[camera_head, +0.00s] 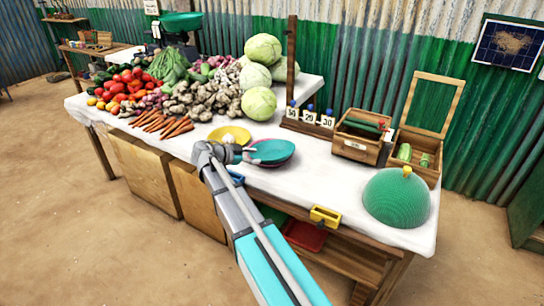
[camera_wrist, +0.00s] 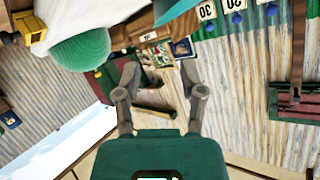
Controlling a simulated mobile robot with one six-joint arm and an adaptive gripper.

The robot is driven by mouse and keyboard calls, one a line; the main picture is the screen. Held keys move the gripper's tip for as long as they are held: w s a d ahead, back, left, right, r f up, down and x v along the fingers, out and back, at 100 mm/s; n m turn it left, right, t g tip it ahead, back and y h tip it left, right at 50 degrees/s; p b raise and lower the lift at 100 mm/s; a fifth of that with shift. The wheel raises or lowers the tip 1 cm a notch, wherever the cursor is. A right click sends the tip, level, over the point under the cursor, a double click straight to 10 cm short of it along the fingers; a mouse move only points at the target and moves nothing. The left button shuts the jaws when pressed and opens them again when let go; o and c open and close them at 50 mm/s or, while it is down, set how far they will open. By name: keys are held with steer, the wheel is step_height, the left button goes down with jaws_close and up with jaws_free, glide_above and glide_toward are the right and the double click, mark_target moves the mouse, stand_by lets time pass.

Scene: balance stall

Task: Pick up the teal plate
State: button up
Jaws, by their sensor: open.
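The teal plate (camera_head: 272,150) lies near the middle of the white-covered stall table in the head view. A pinkish-red rim (camera_head: 282,162) shows beneath it, as of another plate. My gripper (camera_head: 250,155) is at the left edge of the teal plate, with its fingers pointing right. I cannot tell whether a finger touches the rim. In the wrist view my gripper (camera_wrist: 161,95) is open, with nothing seen between its fingers. A teal edge at the top of that view may be part of the plate.
A yellow plate (camera_head: 234,134) lies just behind my gripper. Vegetables are heaped at the left. A numbered hook board (camera_head: 306,127), wooden boxes (camera_head: 357,148) and a green dome (camera_head: 396,198) stand to the right. Table cloth is bare between the plates and the dome.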

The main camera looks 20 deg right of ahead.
mark_target(281, 158)
steer(key=shift+b+x, duration=1.15)
steer(key=shift+x, duration=2.35)
steer(key=shift+d+f, duration=0.1)
steer(key=b+x, duration=0.1)
steer(key=x, duration=0.2)
steer(key=shift+s+d+f+b, duration=0.1)
steer(key=shift+f+b, duration=0.15)
steer(key=shift+b, duration=0.05)
steer(key=shift+x, duration=0.85)
steer(key=shift+r, duration=0.1)
